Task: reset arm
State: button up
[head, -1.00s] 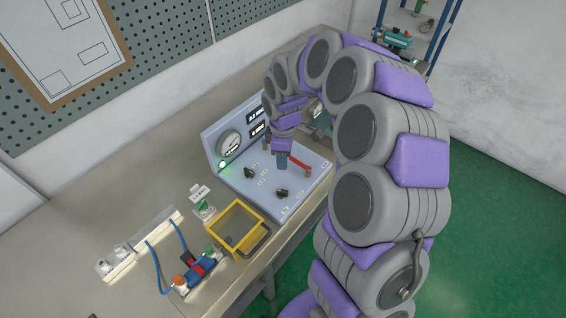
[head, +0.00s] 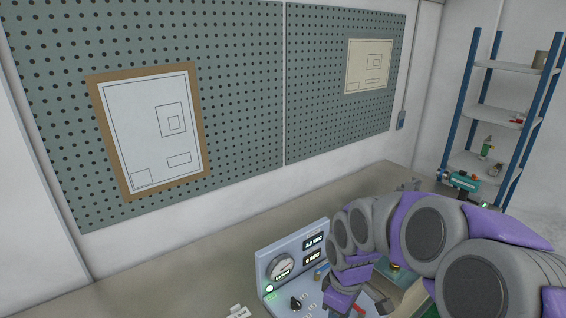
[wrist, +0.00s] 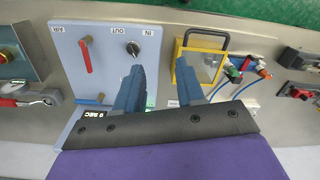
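My arm's grey and purple segments curve in from the lower right of the head view, ending over the control panel (head: 290,246). My gripper (wrist: 160,76) shows in the wrist view with its two blue-grey fingers well apart and nothing between them. In that view it hangs over the panel's edge and the gap beside the yellow-framed box (wrist: 181,80). The panel also shows there with a red lever (wrist: 85,55) and a black knob (wrist: 133,48). The fingertips are not visible in the head view.
A shelf rack (head: 508,68) with blue posts stands at the right. A pegboard (head: 240,60) with framed drawings covers the back wall. In the wrist view, cabled fittings (wrist: 240,70) lie right of the yellow box. The bench behind the panel is mostly clear.

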jog(key=s+d+m+g+b, duration=0.1)
jog(key=s+m+b, duration=0.2)
jog(key=s+m, duration=0.7)
jog(key=s, duration=1.5)
jog(key=shift+s+b, duration=0.15)
jog(key=shift+b, duration=0.2)
jog(key=shift+f, duration=0.1)
